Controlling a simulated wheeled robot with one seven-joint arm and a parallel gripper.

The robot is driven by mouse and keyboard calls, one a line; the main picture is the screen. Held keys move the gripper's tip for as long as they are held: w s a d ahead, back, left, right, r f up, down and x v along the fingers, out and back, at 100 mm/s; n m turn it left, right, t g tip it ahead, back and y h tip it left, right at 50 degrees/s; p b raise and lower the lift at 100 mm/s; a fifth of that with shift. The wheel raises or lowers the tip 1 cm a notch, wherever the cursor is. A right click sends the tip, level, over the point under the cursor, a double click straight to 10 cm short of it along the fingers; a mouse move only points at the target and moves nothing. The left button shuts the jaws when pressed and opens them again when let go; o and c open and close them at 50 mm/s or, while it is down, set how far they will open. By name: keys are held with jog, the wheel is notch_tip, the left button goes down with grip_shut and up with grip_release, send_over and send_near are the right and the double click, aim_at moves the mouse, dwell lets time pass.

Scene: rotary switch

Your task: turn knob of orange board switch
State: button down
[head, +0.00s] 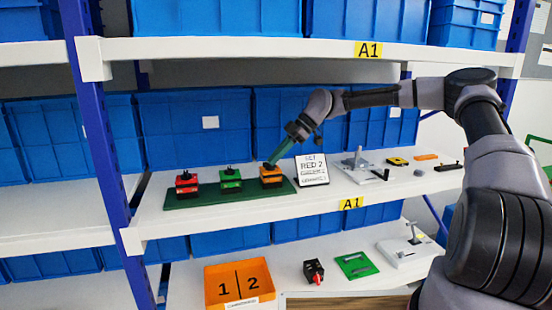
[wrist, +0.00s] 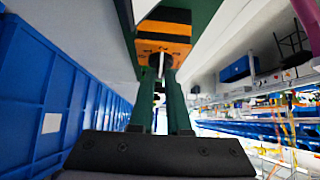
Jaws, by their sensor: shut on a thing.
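The orange board switch (head: 271,176) stands at the right end of a green board (head: 206,197) on the middle shelf. In the wrist view, the orange switch (wrist: 165,38) shows at the top, with its black knob (wrist: 158,60) and a pale pointer on it. My gripper (head: 269,163) reaches down to the switch from the upper right. In the wrist view, its two green fingers (wrist: 160,75) are at the two sides of the knob, shut on it. The fingers hide part of the knob in the head view.
A red switch (head: 186,183) and a green switch (head: 230,181) stand left on the same board. A "RED 2" sign (head: 312,170) stands close at right, with a grey lever device (head: 357,167) beyond. Blue bins (head: 196,130) line the back; the upper shelf (head: 250,49) hangs above.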

jog(key=n+g+h, duration=0.1)
jog(key=n, duration=0.1)
jog(key=n+g+h, duration=0.1)
jog(key=n, duration=0.1)
jog(key=w+n+g, duration=0.1)
jog(key=n+g, duration=0.1)
jog(key=shift+a+n+h, duration=0.3)
jog(key=shift+a+h, duration=0.05)
jog(key=shift+h, duration=0.05)
jog(key=n+h, duration=0.1)
jog(key=n, duration=0.1)
jog(key=n+g+h, duration=0.1)
jog(key=n+h, duration=0.1)
jog(key=n+g+h, duration=0.1)
jog(key=n, duration=0.1)
jog(key=shift+w+a, duration=0.15)
jog(key=shift+a, duration=0.2)
jog(key=shift+n+h, duration=0.3)
jog(key=shift+h, duration=0.1)
jog(key=c, duration=0.9)
grip_release()
jog(key=shift+f, duration=0.1)
